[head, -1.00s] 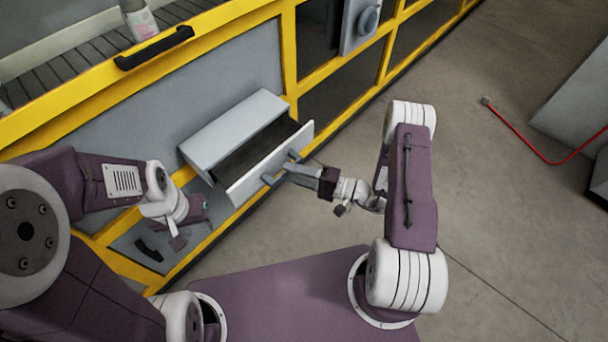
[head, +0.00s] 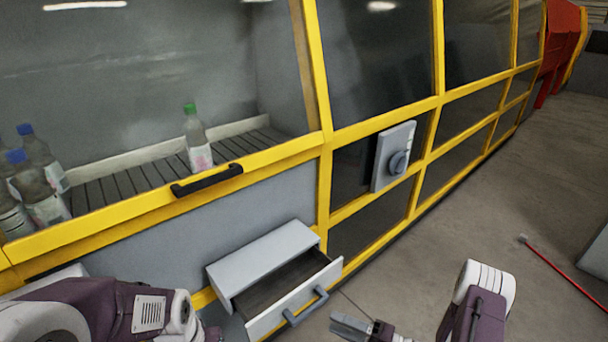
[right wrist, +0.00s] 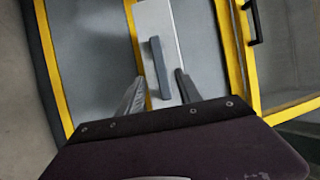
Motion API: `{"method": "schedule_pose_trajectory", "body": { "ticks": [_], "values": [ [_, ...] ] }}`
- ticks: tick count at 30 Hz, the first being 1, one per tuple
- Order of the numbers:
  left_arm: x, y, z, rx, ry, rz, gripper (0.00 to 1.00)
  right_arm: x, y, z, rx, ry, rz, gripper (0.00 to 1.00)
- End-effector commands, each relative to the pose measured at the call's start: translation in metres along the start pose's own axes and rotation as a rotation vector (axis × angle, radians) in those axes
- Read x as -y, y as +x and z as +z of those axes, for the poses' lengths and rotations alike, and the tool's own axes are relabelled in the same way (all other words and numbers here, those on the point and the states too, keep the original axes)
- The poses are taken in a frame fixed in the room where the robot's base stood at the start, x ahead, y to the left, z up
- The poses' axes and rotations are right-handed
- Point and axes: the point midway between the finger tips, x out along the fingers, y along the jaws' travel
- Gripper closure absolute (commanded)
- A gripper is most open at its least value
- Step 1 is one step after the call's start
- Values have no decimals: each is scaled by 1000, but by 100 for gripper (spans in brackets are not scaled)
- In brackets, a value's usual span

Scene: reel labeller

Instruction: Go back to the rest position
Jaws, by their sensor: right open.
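My right gripper (head: 350,325) is at the bottom of the head view, open and empty. It stands in front of and to the right of a pulled-out drawer (head: 262,256) in the yellow-framed machine. The drawer's grey bar handle (head: 306,306) is clear of the fingers. In the right wrist view the handle (right wrist: 160,68) lies ahead of my open right gripper (right wrist: 158,92), with one finger to each side of its line. My left arm enters at the lower left; its fingertips are cut off by the picture's bottom edge.
A green-capped bottle (head: 197,140) stands on the slatted conveyor, with several blue-capped bottles at the left. A black bar handle (head: 207,180) and a grey box with a knob (head: 394,157) are on the machine front.

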Motion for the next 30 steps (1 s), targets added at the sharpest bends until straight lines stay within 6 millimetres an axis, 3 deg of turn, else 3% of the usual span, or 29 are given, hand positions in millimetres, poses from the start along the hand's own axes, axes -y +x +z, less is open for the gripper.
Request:
{"method": "schedule_pose_trajectory", "body": {
  "ticks": [2, 5, 6, 9, 12, 15, 17, 19, 24, 27, 30],
  "values": [
    [0, 0, 0, 0, 0, 0, 64, 16, 15, 0, 64, -70, 5, 58],
    [0, 0, 0, 0, 0, 0, 64, 61, 42, 5, 192, -224, 3, 58],
    [0, 0, 0, 0, 0, 0, 64, 82, 52, 20, 281, -292, -1, 58],
    [0, 0, 0, 0, 0, 0, 64, 115, 63, 80, 566, -426, 58, 58],
    [0, 0, 0, 0, 0, 0, 64, 120, 44, 137, 848, -487, 244, 58],
    [0, 0, 0, 0, 0, 0, 64, 108, 6, 166, 1026, -537, 528, 58],
    [0, 0, 0, 0, 0, 0, 64, 98, -19, 166, 1063, -576, 723, 58],
    [0, 0, 0, 0, 0, 0, 64, 87, -46, 154, 1035, -617, 945, 58],
    [0, 0, 0, 0, 0, 0, 64, 72, -84, 106, 789, -650, 1309, 58],
    [0, 0, 0, 0, 0, 0, 64, 64, -94, 82, 618, -615, 1428, 58],
    [0, 0, 0, 0, 0, 0, 64, 65, -90, 58, 405, -551, 1477, 58]
  ]
}}
